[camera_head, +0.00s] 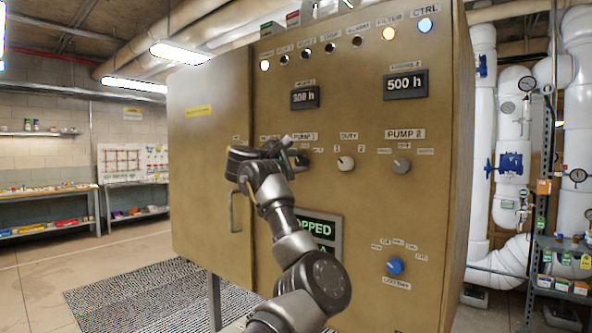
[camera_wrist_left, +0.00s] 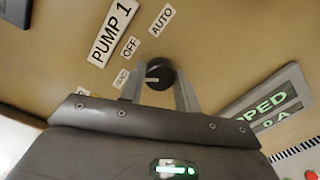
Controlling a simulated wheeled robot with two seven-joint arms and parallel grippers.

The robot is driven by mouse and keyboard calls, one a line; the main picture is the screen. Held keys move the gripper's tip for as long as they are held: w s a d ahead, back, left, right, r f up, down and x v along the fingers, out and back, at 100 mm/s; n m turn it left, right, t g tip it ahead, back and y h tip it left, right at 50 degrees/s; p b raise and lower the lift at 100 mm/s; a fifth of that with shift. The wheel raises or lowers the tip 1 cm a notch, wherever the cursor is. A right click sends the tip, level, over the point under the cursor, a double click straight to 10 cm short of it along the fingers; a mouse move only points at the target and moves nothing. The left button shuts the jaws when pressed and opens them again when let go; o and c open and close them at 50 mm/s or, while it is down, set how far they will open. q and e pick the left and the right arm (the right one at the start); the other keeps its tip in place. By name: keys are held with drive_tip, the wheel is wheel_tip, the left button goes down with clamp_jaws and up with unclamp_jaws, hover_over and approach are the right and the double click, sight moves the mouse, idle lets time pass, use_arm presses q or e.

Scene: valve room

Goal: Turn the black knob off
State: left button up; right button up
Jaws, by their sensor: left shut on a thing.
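The black knob (camera_wrist_left: 160,74) sits under the PUMP 1 label (camera_wrist_left: 115,33) on the tan cabinet panel. In the left wrist view it is between the two fingers of my left gripper (camera_wrist_left: 160,83), which is shut on it. The OFF label (camera_wrist_left: 130,47) and the AUTO label (camera_wrist_left: 161,20) are beside the knob; a third small label is hard to read. A pale mark shows on the knob, but its exact setting is unclear. In the head view my left gripper (camera_head: 296,153) is at the panel and largely hides the knob. My right gripper is not in view.
To the right are a white DUTY knob (camera_head: 345,163), a grey PUMP 2 knob (camera_head: 402,166) and, lower, a blue knob (camera_head: 395,266). A green-lettered display (camera_head: 325,228) is below the gripper. A door handle (camera_head: 236,212) stands out at left.

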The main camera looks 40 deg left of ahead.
use_arm(q)
drive_tip(key=m+b, duration=0.2)
drive_tip(key=shift+f+m, duration=0.3)
drive_tip(key=m+b, duration=0.3)
drive_tip(key=shift+r, duration=0.1)
drive_tip(key=shift+m, duration=0.3)
drive_tip(key=shift+r, duration=0.1)
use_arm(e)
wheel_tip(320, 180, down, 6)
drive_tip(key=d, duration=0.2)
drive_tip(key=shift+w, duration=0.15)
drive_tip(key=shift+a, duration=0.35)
use_arm(q)
drive_tip(key=o, duration=1)
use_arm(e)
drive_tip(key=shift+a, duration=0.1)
use_arm(q)
drive_tip(key=shift+s+b, duration=0.1)
drive_tip(key=shift+b, duration=0.2)
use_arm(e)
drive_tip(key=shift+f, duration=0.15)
